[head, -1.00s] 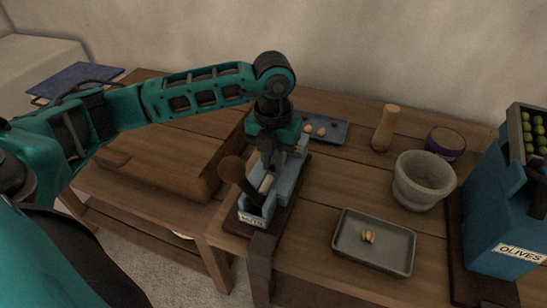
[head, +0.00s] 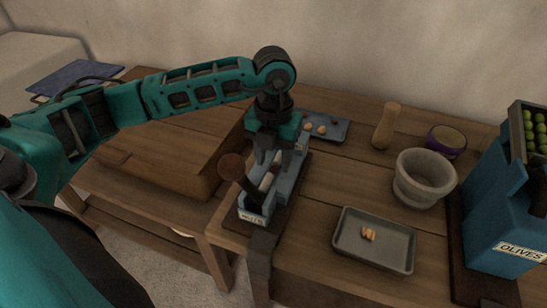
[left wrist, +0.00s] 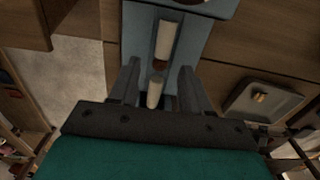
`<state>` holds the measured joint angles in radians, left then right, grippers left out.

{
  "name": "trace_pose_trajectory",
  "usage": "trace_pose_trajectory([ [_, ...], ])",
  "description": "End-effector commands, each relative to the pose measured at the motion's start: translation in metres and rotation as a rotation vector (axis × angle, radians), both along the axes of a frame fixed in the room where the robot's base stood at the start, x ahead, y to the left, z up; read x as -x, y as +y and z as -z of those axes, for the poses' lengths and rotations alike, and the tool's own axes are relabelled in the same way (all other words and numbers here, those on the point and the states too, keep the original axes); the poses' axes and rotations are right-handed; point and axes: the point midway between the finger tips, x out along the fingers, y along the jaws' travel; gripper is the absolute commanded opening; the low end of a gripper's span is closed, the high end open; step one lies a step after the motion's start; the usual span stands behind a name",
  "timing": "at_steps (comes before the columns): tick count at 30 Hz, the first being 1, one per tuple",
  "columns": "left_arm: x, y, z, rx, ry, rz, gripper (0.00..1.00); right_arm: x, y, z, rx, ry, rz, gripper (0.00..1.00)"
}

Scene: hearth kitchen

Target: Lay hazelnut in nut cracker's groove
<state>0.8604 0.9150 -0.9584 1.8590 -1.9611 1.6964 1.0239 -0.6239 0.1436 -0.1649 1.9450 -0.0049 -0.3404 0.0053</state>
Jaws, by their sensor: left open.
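The blue-grey nut cracker (head: 281,188) stands at the table's front edge, its dark lever with a round brown knob (head: 231,167) tilted up. My left gripper (head: 270,165) is open, pointing down over its far part. In the left wrist view, the fingers (left wrist: 157,92) stand apart on both sides of the groove. Two pale cylinders lie in line in the nut cracker (left wrist: 141,40). A small brown round spot, apparently the hazelnut (left wrist: 159,64), shows between them, touching neither finger. In the head view I cannot make it out. My right gripper is out of view.
A blue-grey tray (head: 338,132) with several nuts lies behind. A grey tray (head: 347,252) with small nut pieces is at front right. A pestle (head: 386,126), stone mortar (head: 412,190), purple-rimmed bowl (head: 446,141) and blue olives box (head: 500,205) stand rightward. A wooden box (head: 165,165) is left.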

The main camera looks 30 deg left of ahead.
Motion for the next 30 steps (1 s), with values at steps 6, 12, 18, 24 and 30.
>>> trace_pose_trajectory([
  [6,-0.001,0.000,-0.044,0.000,-0.006,0.000,0.47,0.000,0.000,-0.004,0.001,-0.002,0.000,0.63],
  [12,-0.001,0.000,-0.088,0.000,-0.004,0.001,0.47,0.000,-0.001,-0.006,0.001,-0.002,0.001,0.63],
  [18,0.000,0.000,-0.115,-0.001,-0.001,0.000,0.47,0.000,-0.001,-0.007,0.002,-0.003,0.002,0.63],
  [24,0.000,0.000,-0.122,-0.001,0.001,0.001,0.47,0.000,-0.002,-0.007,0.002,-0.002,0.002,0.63],
  [30,0.000,0.000,-0.122,-0.001,0.001,0.001,0.47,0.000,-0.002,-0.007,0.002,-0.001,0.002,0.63],
])
